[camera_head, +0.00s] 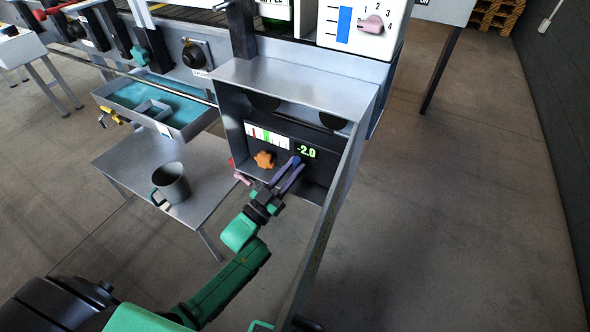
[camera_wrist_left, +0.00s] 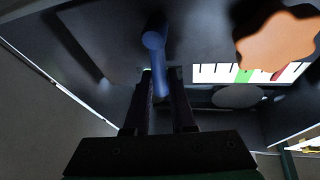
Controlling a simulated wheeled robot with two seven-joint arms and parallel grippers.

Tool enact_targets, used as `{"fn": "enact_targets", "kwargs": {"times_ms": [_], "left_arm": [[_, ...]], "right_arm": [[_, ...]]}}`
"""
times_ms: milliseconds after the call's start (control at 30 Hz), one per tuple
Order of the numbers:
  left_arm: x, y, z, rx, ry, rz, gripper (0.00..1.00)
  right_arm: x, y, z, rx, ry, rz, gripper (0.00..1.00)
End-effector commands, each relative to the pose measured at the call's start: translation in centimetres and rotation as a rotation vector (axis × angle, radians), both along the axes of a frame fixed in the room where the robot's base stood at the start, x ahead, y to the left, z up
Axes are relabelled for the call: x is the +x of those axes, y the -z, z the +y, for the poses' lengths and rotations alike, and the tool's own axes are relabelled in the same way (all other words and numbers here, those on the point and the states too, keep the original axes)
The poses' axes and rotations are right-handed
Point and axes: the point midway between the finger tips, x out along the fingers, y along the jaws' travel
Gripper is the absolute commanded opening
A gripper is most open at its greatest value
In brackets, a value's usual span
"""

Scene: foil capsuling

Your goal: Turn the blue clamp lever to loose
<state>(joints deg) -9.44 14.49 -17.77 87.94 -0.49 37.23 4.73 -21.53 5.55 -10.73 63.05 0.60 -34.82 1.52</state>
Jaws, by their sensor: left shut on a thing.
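The blue clamp lever (camera_head: 296,160) is on the dark panel inside the open grey cabinet, right of the orange star knob (camera_head: 264,159). In the left wrist view the lever (camera_wrist_left: 154,42) has a round blue end, and its shaft runs down between my fingers. My left gripper (camera_head: 286,177) reaches into the cabinet from below. In the left wrist view its two dark fingers (camera_wrist_left: 162,100) are shut on the lever, partly hiding it. The orange knob (camera_wrist_left: 277,40) is at the upper right there. My right gripper is not in view.
A green display (camera_head: 306,153) reads -2.0 beside a coloured scale (camera_head: 266,136). The open cabinet door (camera_head: 335,205) stands close on the right of my arm. A grey mug (camera_head: 172,184) stands on a side table (camera_head: 127,160) at left. Open floor lies to the right.

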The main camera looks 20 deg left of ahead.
Motion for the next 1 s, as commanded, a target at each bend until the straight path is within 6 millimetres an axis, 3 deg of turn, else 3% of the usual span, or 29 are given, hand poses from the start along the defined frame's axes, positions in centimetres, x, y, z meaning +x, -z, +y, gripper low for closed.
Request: {"fn": "enact_targets", "kwargs": {"times_ms": [567, 600, 633, 667, 1000], "left_arm": [[0.0, 0.24, 0.16, -0.032, 0.0, 0.012, 0.0], [0.0, 0.24, 0.16, -0.032, 0.0, 0.012, 0.38], [0.01, 0.23, 0.16, -0.032, 0.0, 0.012, 0.5], [0.01, 0.22, 0.15, -0.032, -0.001, 0.012, 0.53], [-0.2, 0.21, 0.25, -0.031, 0.0, 0.009, 0.53]], "right_arm": [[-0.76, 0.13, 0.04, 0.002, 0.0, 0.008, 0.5], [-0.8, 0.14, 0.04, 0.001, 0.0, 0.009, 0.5], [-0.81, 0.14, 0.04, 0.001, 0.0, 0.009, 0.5], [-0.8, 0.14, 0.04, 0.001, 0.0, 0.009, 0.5], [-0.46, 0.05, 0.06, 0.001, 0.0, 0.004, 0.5]]}}
